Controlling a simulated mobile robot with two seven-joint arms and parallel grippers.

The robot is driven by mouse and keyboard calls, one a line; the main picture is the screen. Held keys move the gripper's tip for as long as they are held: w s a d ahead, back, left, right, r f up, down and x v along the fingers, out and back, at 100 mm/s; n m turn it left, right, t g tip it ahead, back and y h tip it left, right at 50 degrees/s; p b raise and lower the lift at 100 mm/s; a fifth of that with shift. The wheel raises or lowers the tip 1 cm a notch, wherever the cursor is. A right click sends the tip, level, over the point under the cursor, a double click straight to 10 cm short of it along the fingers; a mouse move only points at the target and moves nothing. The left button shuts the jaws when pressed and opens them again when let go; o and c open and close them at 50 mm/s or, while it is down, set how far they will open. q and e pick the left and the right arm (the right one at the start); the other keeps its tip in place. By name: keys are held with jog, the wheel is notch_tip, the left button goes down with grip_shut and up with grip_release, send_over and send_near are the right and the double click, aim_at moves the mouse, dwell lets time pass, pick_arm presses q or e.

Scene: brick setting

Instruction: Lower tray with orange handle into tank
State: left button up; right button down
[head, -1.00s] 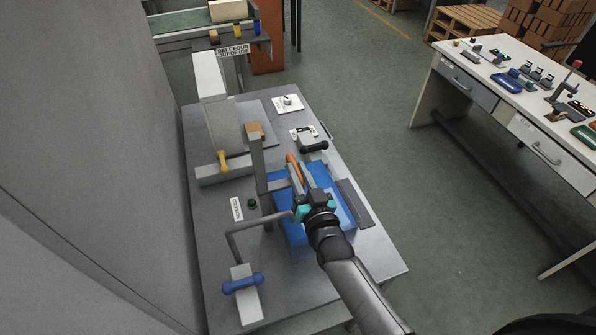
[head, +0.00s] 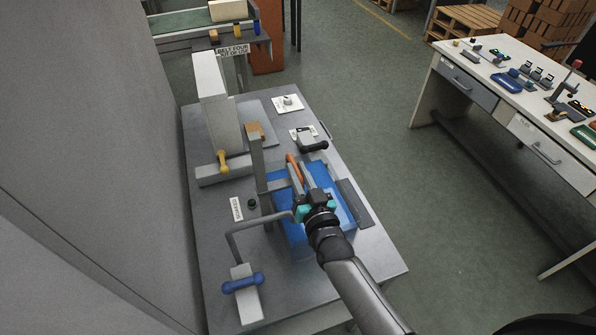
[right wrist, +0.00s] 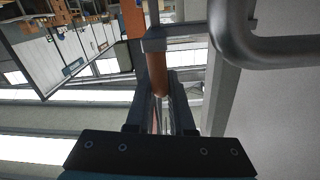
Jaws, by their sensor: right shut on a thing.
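The orange handle (head: 294,171) shows just beyond my right gripper (head: 306,182) in the head view. My right gripper is shut on this handle; in the right wrist view the orange bar (right wrist: 155,72) runs into the jaws (right wrist: 160,105). The tray below the handle is mostly hidden by the gripper and arm. The blue tank (head: 291,228) sits on the grey bench under the gripper. Whether the tray is inside the tank or above it, I cannot tell. My left gripper is not in view.
A grey upright post (head: 257,165) stands at the tank's left. A bent pipe (head: 236,245) and a blue-handled lever (head: 243,283) are at the front left. A yellow-handled fixture (head: 223,160) stands behind. The grey bench (head: 375,262) is bare at the front right.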

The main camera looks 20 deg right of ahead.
jog(key=shift+a+f+b, duration=0.15)
jog(key=shift+f+b, duration=1.15)
jog(key=shift+f, duration=0.45)
jog(key=c, duration=0.8)
grip_release()
jog(key=shift+r, duration=0.1)
jog(key=shift+s, duration=0.1)
jog(key=s, duration=1.5)
jog(key=shift+d, duration=0.3)
jog(key=shift+a, duration=0.1)
